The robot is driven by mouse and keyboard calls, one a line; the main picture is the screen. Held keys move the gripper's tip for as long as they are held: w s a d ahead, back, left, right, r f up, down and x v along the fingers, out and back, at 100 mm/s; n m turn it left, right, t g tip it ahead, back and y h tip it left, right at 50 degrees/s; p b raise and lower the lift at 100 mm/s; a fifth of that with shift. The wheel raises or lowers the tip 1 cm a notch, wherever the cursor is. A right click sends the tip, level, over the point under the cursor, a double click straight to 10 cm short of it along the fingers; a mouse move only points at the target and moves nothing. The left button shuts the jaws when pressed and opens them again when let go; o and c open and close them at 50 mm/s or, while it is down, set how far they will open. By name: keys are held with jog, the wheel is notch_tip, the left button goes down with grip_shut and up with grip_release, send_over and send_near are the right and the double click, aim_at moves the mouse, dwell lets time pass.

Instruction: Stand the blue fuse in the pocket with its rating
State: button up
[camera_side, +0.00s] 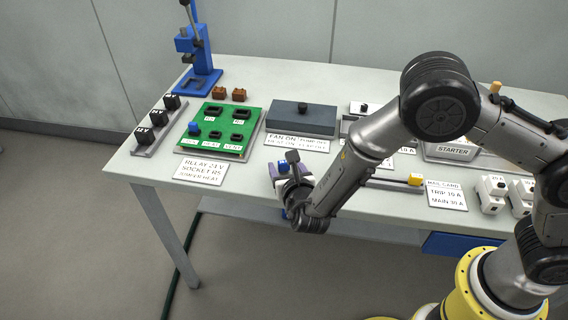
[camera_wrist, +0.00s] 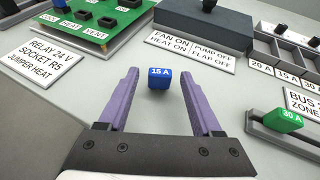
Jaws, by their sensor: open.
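The blue fuse (camera_wrist: 160,79), marked 15 A, is between the fingertips of my gripper (camera_wrist: 160,72) in the wrist view. A gap shows on each side of it, and the purple fingers are open. In the side view my gripper (camera_side: 291,175) is low over the front of the table, with a bit of blue showing between the fingers. At the right of the wrist view, a grey pocket rack (camera_wrist: 268,47) carries labels 20 A, 15 A (camera_wrist: 287,76) and 30 A. In the side view my arm hides much of this rack.
A grey-blue duct box (camera_side: 301,119) stands behind the gripper. A green relay board (camera_side: 222,128) with a blue plug is to the left. Bare table surrounds the blue fuse.

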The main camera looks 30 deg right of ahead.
jog(key=v, duration=0.9)
jog(key=shift+s+r, duration=0.2)
jog(key=shift+s, duration=0.05)
jog(key=s+d+r+m+g+h, duration=0.1)
jog(key=s+d+r+m+g, duration=0.35)
jog(key=d+m, duration=0.45)
jog(key=s+d+r+m+g+h, duration=0.1)
jog(key=s+d+r+m+g, duration=0.2)
jog(key=d+r+m, duration=0.5)
jog(key=s+d+r+m+y, duration=0.1)
jog(key=s+d+m+y, duration=0.1)
jog(key=s+m, duration=0.4)
jog(key=s+d+r+m+y, duration=0.2)
jog(key=s+m+y, duration=0.2)
jog(key=s+m, duration=0.3)
jog(key=shift+s+r+y, duration=0.25)
jog(key=shift+s+y, duration=0.15)
jog(key=shift+s, duration=0.65)
jog(key=shift+s+a+r+m+t+y, duration=0.25)
jog(key=shift+s+m+y, duration=0.05)
jog(key=shift+m, duration=0.4)
jog(key=shift+c, duration=0.9)
